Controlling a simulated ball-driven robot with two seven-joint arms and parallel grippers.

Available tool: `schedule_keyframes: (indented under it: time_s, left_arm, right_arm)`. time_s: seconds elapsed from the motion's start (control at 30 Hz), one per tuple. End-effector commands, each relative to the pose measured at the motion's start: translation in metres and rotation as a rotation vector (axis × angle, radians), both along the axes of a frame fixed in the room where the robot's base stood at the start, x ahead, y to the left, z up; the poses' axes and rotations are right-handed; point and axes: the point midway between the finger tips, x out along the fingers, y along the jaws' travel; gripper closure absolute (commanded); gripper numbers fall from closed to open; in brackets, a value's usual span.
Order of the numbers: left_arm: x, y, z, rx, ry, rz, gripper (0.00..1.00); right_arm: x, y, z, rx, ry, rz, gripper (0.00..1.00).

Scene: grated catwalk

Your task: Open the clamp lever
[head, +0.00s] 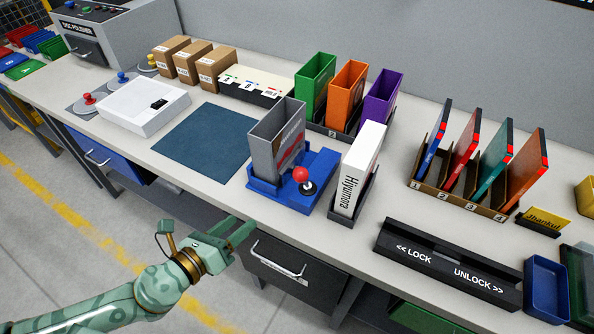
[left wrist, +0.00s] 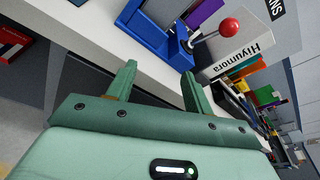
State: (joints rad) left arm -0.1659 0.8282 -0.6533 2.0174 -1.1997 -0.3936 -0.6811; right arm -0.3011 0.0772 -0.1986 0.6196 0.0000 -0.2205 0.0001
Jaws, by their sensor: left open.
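The clamp lever has a red ball knob (head: 301,174) on a short stem with a dark round base. It rises from the front right of a blue clamp fixture (head: 322,183). A grey box-like holder (head: 268,140) stands upright in that fixture. My left gripper (head: 240,230) is open and empty at the bench's front edge, in front of the fixture and apart from it. The left wrist view shows its two spread fingers (left wrist: 158,84), with the red knob (left wrist: 230,28) and the blue fixture (left wrist: 158,36) beyond them. My right gripper is not in view.
A white "Hiyumora" box (head: 361,170) stands close right of the lever. A dark blue mat (head: 207,142) lies left of the fixture. A black "LOCK / UNLOCK" bar (head: 448,265) lies farther right. A drawer handle (head: 280,259) sticks out below the bench edge.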

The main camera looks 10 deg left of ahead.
Motion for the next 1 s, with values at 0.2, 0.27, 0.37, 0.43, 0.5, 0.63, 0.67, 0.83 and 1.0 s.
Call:
schedule_keyframes:
  time_s: [0.2, 0.27, 0.37, 0.43, 0.5, 0.63, 0.67, 0.83, 1.0]
  left_arm:
    - [-0.019, -0.043, 0.079, 0.256, -0.373, -0.155, 0.48]
    - [-0.017, -0.046, 0.083, 0.272, -0.394, -0.157, 0.48]
    - [-0.005, -0.053, 0.085, 0.274, -0.398, -0.155, 0.48]
    - [0.007, -0.061, 0.086, 0.272, -0.399, -0.156, 0.48]
    - [0.022, -0.070, 0.087, 0.272, -0.398, -0.155, 0.48]
    - [0.051, -0.090, 0.086, 0.270, -0.396, -0.156, 0.48]
    - [0.058, -0.094, 0.085, 0.271, -0.396, -0.155, 0.48]
    - [0.090, -0.114, 0.083, 0.271, -0.392, -0.156, 0.48]
    - [0.109, -0.127, 0.081, 0.272, -0.390, -0.157, 0.48]
  right_arm:
    - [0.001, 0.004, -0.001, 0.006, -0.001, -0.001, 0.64]
    - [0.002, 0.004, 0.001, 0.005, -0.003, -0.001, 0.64]
    - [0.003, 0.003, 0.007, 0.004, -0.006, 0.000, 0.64]
    - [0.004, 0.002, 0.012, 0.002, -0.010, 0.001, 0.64]
    - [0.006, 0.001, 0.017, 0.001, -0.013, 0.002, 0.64]
    - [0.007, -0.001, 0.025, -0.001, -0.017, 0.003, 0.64]
    - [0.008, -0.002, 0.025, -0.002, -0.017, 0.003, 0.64]
    - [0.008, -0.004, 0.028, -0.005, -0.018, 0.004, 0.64]
    - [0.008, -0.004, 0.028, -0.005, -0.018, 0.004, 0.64]
